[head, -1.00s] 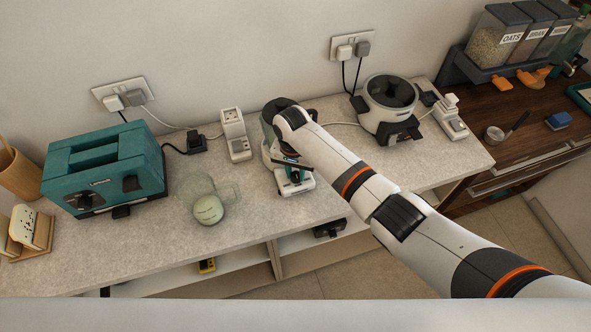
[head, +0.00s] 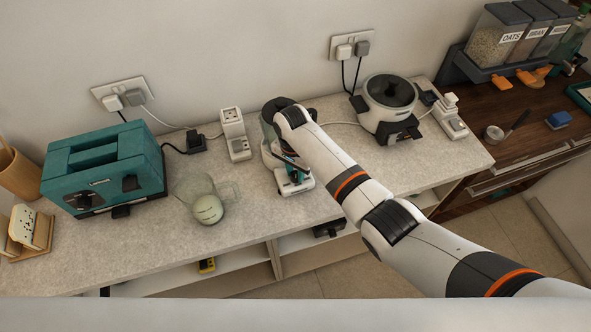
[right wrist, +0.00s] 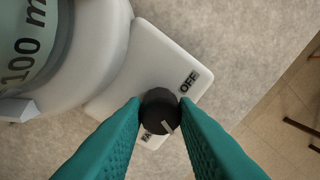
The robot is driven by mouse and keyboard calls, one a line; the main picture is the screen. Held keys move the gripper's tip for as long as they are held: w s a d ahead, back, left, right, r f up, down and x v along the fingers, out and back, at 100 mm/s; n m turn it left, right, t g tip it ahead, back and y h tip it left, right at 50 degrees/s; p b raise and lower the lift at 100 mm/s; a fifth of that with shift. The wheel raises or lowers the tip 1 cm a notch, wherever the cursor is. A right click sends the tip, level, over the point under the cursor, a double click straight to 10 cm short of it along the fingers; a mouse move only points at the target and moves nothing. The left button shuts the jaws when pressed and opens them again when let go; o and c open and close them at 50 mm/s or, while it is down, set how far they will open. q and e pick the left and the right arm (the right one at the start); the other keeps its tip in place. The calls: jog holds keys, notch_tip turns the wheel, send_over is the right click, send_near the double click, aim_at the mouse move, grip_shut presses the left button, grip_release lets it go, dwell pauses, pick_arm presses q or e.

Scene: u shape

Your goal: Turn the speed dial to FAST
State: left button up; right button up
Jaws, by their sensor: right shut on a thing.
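The speed dial (right wrist: 161,109) is a round black knob on a white base plate (right wrist: 150,62) in the right wrist view. Its white pointer line faces the lower right of that picture. An OFF label (right wrist: 189,81) sits above right of the knob. Another label (right wrist: 146,138), starting "FA", is partly hidden below left by a finger. My right gripper (right wrist: 160,103) is shut on the knob, one teal finger on each side. In the head view, my right gripper (head: 293,174) reaches down at the front of the white appliance (head: 268,157), and my arm hides the dial. My left gripper is out of view.
Cables run along the wall side.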

jog(key=shift+w+r, duration=0.1)
jog(key=o, duration=1)
